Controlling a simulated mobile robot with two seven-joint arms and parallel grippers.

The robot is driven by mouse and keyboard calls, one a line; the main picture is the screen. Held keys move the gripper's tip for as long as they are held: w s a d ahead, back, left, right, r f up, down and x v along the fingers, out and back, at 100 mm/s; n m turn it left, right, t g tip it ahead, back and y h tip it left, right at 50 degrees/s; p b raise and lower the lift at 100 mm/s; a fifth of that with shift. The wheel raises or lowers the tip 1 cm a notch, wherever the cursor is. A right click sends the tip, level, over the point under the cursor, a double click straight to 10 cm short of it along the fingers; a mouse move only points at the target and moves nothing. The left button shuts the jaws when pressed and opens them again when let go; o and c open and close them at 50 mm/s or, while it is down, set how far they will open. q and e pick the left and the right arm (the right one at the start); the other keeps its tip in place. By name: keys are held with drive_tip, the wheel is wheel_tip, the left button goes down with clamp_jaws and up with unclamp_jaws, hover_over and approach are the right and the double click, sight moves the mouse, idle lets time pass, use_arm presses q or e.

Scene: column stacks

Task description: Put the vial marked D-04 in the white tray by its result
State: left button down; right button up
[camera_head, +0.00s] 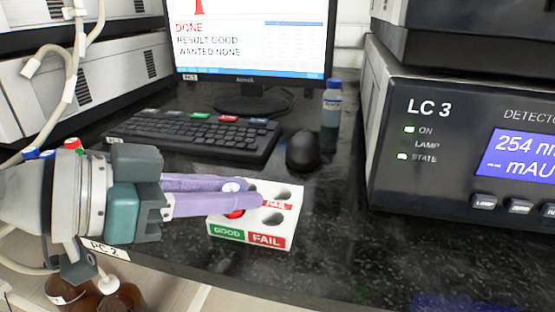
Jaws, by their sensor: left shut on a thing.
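The white tray (288,238) sits on the dark bench, its front marked green GOOD at left and red FAIL at right. Open holes show in its right, FAIL column. My left gripper (248,193) reaches over the tray's left side from the left, its purple fingers shut on a small vial (232,186) with a pale, blue-marked top. The vial's lower part is hidden by the near finger, so I cannot tell whether it is in a hole. Its marking is not readable. A red patch shows just below the near finger. My right gripper is not in view.
The monitor (250,35) reads DONE, RESULT GOOD, WANTED NONE. A keyboard (195,133), a mouse (303,151) and a blue-capped bottle (331,105) stand behind the tray. The LC 3 detector (455,150) is at right. Bare bench lies right of the tray.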

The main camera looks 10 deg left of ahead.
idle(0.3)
use_arm(q)
drive_tip(key=c, duration=0.6)
unclamp_jaws()
drive_tip(key=shift+c, duration=0.2)
drive_tip(key=v, duration=0.9)
drive_tip(key=shift+s+f, duration=0.1)
drive_tip(key=s+d+r+g+y+p, duration=0.3)
drive_tip(key=s+r+p, duration=0.6)
drive_tip(key=p, duration=0.9)
drive_tip(key=s+a+r+n+g+y+p, duration=0.2)
drive_tip(key=s+r+n+y+p, duration=0.1)
drive_tip(key=r+p, duration=0.55)
drive_tip(key=s+a+r+n+g+y+p, duration=0.1)
drive_tip(key=s+a+r+n+y+p, duration=0.2)
drive_tip(key=r+p, duration=0.55)
wheel_tip(320, 180, up, 32)
drive_tip(key=p, duration=3.5)
drive_tip(key=shift+w+d+n, duration=0.3)
drive_tip(key=shift+w+d, duration=0.1)
drive_tip(key=shift+d, duration=0.05)
